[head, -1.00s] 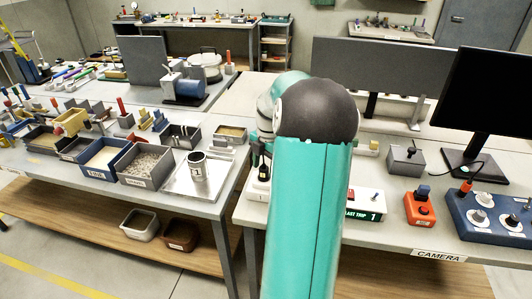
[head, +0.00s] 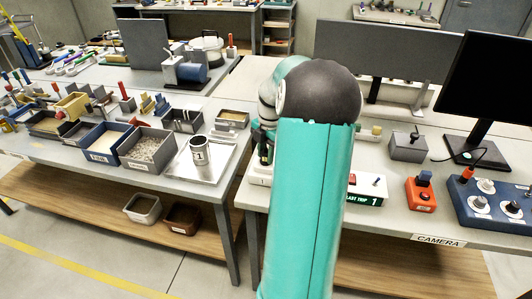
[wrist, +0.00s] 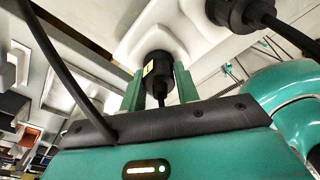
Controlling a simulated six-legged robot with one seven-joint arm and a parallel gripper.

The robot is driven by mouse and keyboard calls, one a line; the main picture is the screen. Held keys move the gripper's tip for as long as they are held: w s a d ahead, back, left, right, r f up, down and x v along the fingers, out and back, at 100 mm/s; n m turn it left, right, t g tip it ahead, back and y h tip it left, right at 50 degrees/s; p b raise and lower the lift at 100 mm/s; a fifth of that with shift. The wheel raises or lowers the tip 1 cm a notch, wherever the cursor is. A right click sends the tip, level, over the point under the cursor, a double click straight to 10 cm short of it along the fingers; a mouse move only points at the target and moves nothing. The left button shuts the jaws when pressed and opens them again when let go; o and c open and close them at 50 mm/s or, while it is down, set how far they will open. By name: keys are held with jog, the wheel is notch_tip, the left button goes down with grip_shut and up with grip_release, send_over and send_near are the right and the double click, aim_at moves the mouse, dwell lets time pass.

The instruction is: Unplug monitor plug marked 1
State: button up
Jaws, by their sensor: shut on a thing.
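In the wrist view a black plug (wrist: 158,66) with a small yellow label stands against a white socket block (wrist: 135,25). The mark on the label is too small to read. The green fingers of my gripper (wrist: 160,88) are shut on the plug from both sides, and its cord runs down between them. I cannot tell whether the plug is fully seated. A second black plug (wrist: 235,12) sits in the white block at upper right. In the head view the white block (head: 260,172) shows beside my teal arm, which hides most of my gripper.
A black cable (wrist: 60,70) runs close past my gripper at left. On the bench, a box reading "LAST TRIP 1" (head: 366,190), an orange switch box (head: 420,195) and a blue knob panel (head: 490,203) stand at right. A metal tray (head: 205,175) lies at left.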

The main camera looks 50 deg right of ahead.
aim_at(265, 149)
jog(key=shift+f, duration=0.1)
grip_shut()
jog(key=shift+r, duration=0.5)
jog(key=shift+r, duration=2.7)
jog(key=s+d+f+m+t+h, duration=0.1)
jog(key=s+d+m+h, duration=0.15)
jog(key=d+m, duration=1.55)
jog(key=shift+y, duration=0.45)
notch_tip(265, 149, down, 10)
jog(key=shift+r, duration=0.25)
